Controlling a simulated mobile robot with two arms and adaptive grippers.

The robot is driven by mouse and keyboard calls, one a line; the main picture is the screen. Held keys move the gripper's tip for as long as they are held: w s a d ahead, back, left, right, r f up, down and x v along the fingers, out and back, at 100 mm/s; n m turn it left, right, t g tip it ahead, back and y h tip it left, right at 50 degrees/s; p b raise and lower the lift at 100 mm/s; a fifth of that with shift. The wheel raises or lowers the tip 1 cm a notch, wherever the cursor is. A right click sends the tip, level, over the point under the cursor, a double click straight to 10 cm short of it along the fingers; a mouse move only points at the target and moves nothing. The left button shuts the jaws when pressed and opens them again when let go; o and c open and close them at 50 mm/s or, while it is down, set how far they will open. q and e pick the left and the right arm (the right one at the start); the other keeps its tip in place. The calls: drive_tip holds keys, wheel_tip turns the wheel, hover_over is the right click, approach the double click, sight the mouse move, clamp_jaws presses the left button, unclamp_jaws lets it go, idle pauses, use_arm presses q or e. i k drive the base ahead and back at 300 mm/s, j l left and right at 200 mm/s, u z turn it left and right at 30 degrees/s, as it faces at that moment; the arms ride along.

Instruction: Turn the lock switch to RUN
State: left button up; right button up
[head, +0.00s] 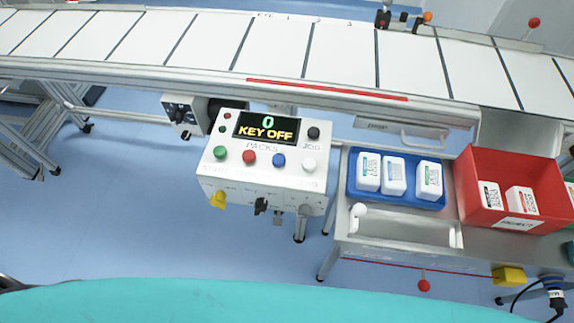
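A white control box (258,180) stands left of the middle in the head view. Its display (266,127) reads "0" and "KEY OFF". On its lower front face are a yellow knob (218,200) and a small black switch (261,206). A small grey piece (278,217) is just right of the black switch, at the lower edge. The lettering around these parts is too small to read, so I cannot tell which is the lock switch or where it points. Neither of my grippers shows in this view.
Green (220,152), red (249,157), blue (279,160) and white (309,165) buttons sit on the box top. A blue tray (440,204) and a red bin (467,195), both with white packs, stand right. A conveyor (340,58) runs behind.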

sight(218, 200)
drive_tip(key=j+u, duration=0.15)
drive_tip(key=u, duration=0.7)
drive_tip(key=i+l, duration=0.05)
